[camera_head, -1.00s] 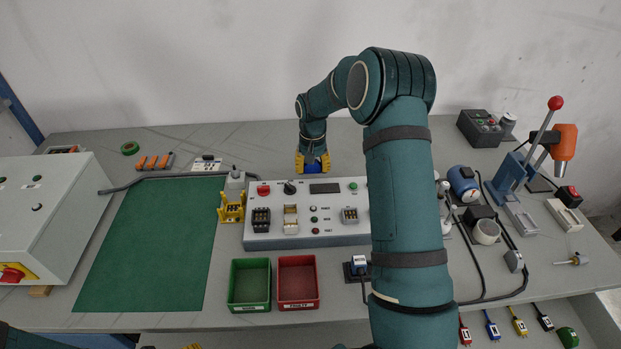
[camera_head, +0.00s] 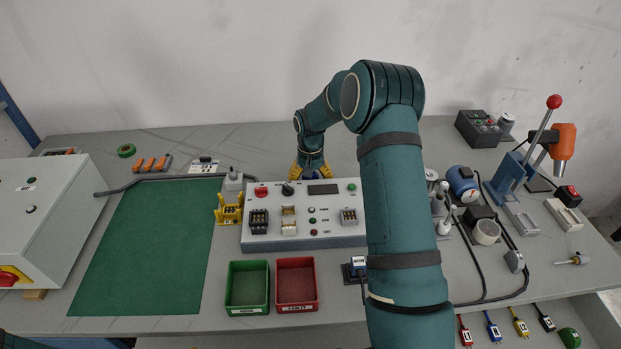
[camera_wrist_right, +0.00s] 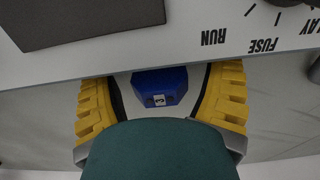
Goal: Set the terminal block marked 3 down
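The terminal block marked 3 (camera_wrist_right: 160,88) is blue, with a small white label that reads upside down in the right wrist view. In the head view only a little of the block (camera_head: 311,178) shows, behind the back edge of the white test panel (camera_head: 340,240). My right gripper (camera_head: 311,174) points down there, with its yellow fingers spread on either side of the block. In the right wrist view the gripper (camera_wrist_right: 162,95) shows narrow gaps between fingers and block. The block's underside is hidden. My left gripper is out of view.
The panel stands directly in front of my right gripper. A green bin (camera_head: 233,309) and a red bin (camera_head: 312,305) stand before it. A yellow holder (camera_head: 229,214) is left of the panel. Table behind the panel is mostly clear. A green mat (camera_head: 140,255) lies empty.

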